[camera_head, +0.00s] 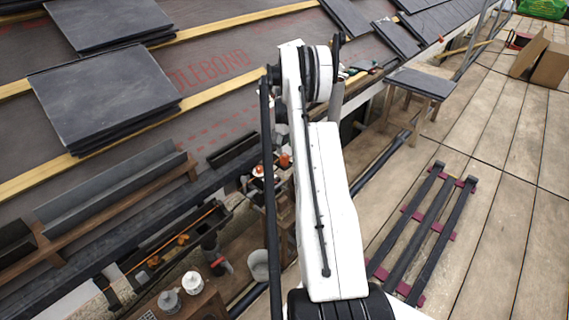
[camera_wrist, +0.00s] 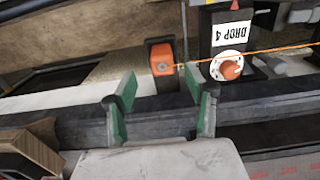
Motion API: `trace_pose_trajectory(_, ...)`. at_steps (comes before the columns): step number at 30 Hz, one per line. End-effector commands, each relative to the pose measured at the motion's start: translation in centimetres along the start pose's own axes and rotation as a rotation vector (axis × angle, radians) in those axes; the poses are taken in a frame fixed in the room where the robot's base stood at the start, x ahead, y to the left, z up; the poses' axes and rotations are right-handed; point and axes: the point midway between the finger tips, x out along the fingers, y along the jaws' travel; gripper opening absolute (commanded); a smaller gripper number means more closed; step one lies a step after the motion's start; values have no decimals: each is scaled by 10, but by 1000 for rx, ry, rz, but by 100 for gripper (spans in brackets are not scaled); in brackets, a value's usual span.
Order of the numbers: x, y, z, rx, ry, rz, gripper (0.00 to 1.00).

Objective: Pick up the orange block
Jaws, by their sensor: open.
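The orange block (camera_wrist: 162,58) shows in the wrist view, set against a dark upright piece just above the middle. An orange string runs right from beside it. My gripper (camera_wrist: 160,92) is open, with its two green-padded fingers spread and nothing between them. The block lies beyond the fingertips, roughly in line with the gap and apart from both fingers. In the head view my arm hides the gripper. Small orange things show left of the arm there, but I cannot tell which is the block.
A white disc with an orange knob (camera_wrist: 230,69) sits right of the block, under a "DROP 4" label (camera_wrist: 231,35). A dark gutter (camera_wrist: 270,108) crosses below. Slate stacks (camera_head: 105,95) lie on the roof. The decking (camera_head: 500,200) at right has open room.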

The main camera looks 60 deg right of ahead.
Motion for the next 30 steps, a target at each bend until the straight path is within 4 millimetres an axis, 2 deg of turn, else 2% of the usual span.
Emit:
trace_pose_trajectory(1,8,0,0,0,0,0,49)
trace_pose_trajectory(8,21,-1,-1,0,0,0,49)
trace_pose_trajectory(18,63,-3,-2,0,0,0,49)
trace_pose_trajectory(25,64,-3,-2,0,0,0,49)
trace_pose_trajectory(26,64,-3,-2,0,0,0,48)
trace_pose_trajectory(30,63,-3,-2,0,0,0,29)
